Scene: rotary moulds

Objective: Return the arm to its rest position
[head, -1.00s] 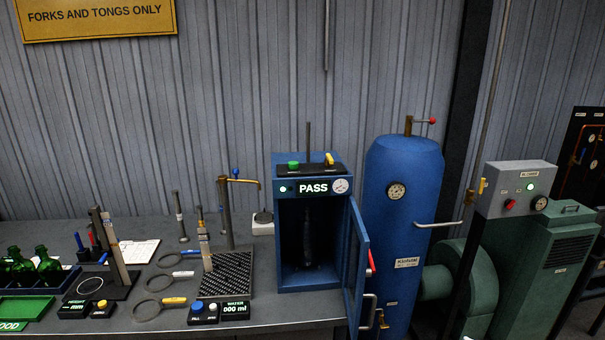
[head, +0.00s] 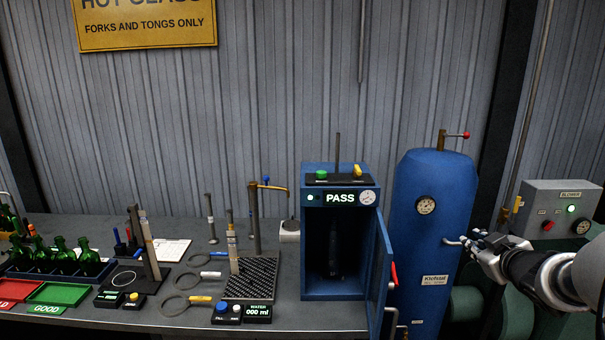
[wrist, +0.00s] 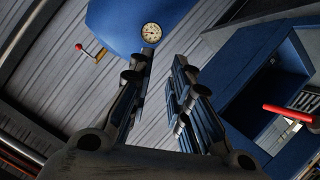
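My gripper (head: 468,244) reaches in from the right edge of the head view, in front of the blue tank (head: 432,235). In the wrist view my gripper (wrist: 160,65) has its two fingers apart with nothing between them. The tank, with its round gauge, shows beyond the fingertips there. The blue test cabinet (head: 338,172) stands left of my gripper with its door (head: 381,265) swung open and a lit PASS sign. A dark bottle-like shape (head: 335,250) stands inside it, dim in the shadow.
The bench (head: 180,325) holds green bottles (head: 62,255) in a rack, a red tray (head: 15,291), a green tray (head: 57,293), ring-ended tools and a perforated plate (head: 262,265). The open door and its red handle (head: 394,274) jut out near my arm. A grey blower box (head: 560,208) stands at right.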

